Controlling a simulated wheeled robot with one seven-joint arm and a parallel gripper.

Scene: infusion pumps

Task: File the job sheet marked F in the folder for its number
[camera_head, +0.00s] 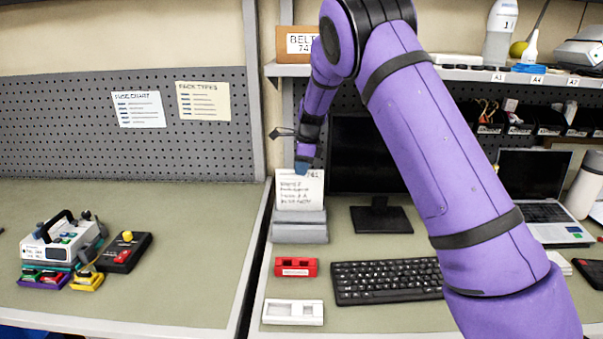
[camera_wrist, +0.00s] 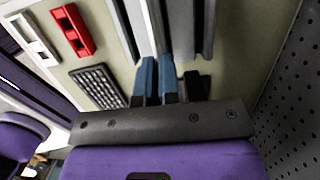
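A white job sheet (camera_head: 299,191) with lines of writing and a number at its top right stands upright above a grey slotted holder (camera_head: 299,230) on the bench. The writing is too small to read surely, and no F can be made out. My gripper (camera_head: 303,168) is at the sheet's top edge. In the wrist view my gripper's blue fingers (camera_wrist: 157,78) lie close together on either side of the sheet's thin white edge (camera_wrist: 151,28). The holder's grey walls (camera_wrist: 207,28) run alongside. I cannot tell whether the sheet's lower edge is inside a slot.
A red tray (camera_head: 296,267), a white tray (camera_head: 292,312) and a keyboard (camera_head: 388,282) lie in front. A monitor (camera_head: 366,160) stands right of the sheet. A laptop (camera_head: 535,190) is at right.

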